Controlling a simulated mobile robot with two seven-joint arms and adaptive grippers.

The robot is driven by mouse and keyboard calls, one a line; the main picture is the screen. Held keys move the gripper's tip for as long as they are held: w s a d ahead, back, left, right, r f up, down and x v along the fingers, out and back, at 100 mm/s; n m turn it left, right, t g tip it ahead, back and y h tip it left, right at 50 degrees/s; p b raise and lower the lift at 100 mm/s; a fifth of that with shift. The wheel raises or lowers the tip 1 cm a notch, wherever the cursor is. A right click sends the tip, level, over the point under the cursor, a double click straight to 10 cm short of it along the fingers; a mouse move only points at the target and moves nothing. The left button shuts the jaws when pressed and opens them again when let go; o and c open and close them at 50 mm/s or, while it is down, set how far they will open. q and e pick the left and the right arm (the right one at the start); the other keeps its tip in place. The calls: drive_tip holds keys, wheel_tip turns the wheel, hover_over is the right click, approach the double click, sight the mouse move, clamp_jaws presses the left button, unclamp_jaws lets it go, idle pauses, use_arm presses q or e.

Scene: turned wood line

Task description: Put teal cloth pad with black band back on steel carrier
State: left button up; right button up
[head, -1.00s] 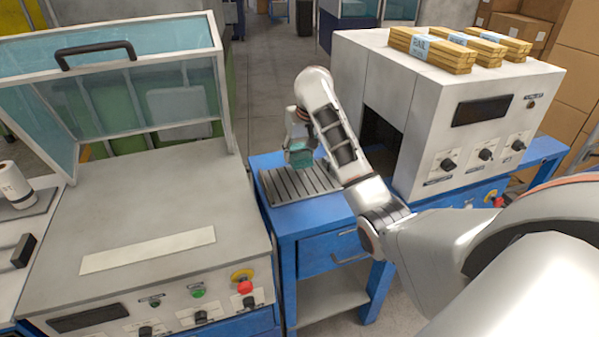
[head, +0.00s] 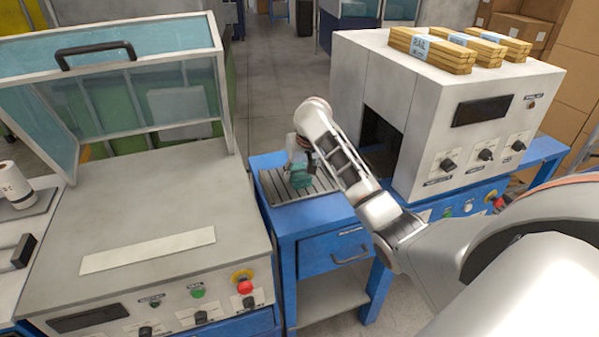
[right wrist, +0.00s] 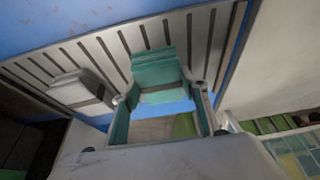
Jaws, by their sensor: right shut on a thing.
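The teal cloth pad (right wrist: 158,72), with a dark band across it, is between the fingertips of my right gripper (right wrist: 160,94) in the right wrist view. The gripper is shut on it. In the head view the teal pad (head: 300,177) is partly hidden by my right gripper (head: 301,166). The slotted steel carrier (head: 275,190) lies on the blue bench, with the pad at or just above its slats; I cannot tell whether they touch. The carrier (right wrist: 225,45) also spans the right wrist view behind the pad. My left gripper is not in view.
A grey block with a dark band (right wrist: 80,90) lies on the carrier beside the pad. A white oven-like machine (head: 400,95) with an open front stands right of the carrier. A grey machine with a raised clear lid (head: 150,220) stands left.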

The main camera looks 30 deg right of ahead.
drive_tip(key=o, duration=0.9)
drive_tip(key=shift+o, duration=0.2)
drive_tip(key=shift+s+r, duration=0.1)
drive_tip(key=shift+r, duration=0.2)
drive_tip(key=v, duration=1.1)
drive_tip(key=shift+s+r, duration=0.2)
drive_tip(key=shift+r, duration=0.05)
drive_tip(key=shift+a, duration=0.1)
